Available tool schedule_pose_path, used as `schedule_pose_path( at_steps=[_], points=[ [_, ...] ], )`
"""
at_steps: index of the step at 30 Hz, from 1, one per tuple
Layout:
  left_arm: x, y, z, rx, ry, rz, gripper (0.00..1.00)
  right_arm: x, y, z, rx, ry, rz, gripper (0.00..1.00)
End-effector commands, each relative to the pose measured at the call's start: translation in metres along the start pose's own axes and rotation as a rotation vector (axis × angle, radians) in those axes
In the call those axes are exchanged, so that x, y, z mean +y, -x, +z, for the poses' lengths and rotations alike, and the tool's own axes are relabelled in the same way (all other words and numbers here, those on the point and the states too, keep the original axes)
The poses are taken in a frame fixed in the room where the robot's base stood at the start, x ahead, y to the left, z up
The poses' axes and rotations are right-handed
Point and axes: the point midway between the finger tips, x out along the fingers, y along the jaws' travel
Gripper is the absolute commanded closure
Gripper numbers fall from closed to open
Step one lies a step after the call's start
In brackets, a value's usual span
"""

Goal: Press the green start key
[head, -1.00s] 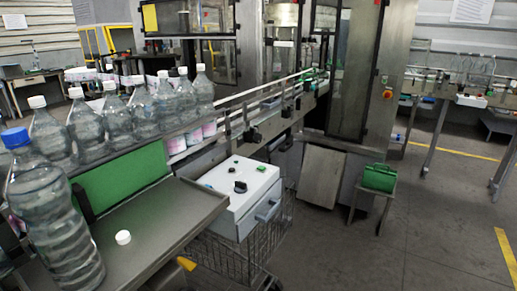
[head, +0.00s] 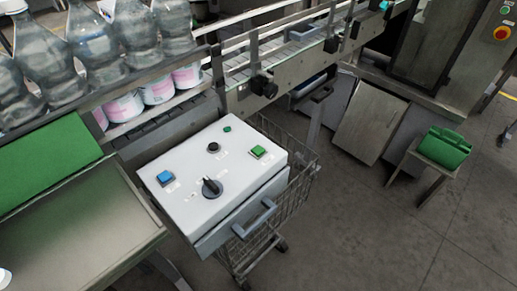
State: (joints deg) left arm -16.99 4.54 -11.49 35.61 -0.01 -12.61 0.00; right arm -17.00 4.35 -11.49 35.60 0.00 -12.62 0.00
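The green start key (head: 258,152) is a small square green button near the right corner of the white control box (head: 196,213). The box top also carries a blue square key (head: 165,178), a black rotary knob (head: 211,187), a small black round button (head: 213,147) and a small green round spot (head: 227,129). Nothing covers the green key. Neither of my grippers shows in the head view.
A wire cart (head: 295,190) stands under and beside the box. A metal table (head: 85,235) is at left, with a green panel (head: 45,165) behind it. Bottles (head: 130,40) and a conveyor (head: 290,60) run behind. Open floor (head: 350,235) lies at right.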

Motion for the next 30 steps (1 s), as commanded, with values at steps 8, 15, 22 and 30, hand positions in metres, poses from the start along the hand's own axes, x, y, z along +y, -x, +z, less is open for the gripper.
schedule_pose_path(
  at_steps=[8,15,22,30],
  points=[
    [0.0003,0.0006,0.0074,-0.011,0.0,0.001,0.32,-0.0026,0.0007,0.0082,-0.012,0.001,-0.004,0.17],
    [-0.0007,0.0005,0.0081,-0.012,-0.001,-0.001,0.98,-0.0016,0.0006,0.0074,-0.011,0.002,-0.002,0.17],
    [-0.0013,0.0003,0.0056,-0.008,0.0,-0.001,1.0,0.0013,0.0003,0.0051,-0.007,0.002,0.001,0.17],
    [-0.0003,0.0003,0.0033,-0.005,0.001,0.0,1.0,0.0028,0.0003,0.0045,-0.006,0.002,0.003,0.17]
  ],
)
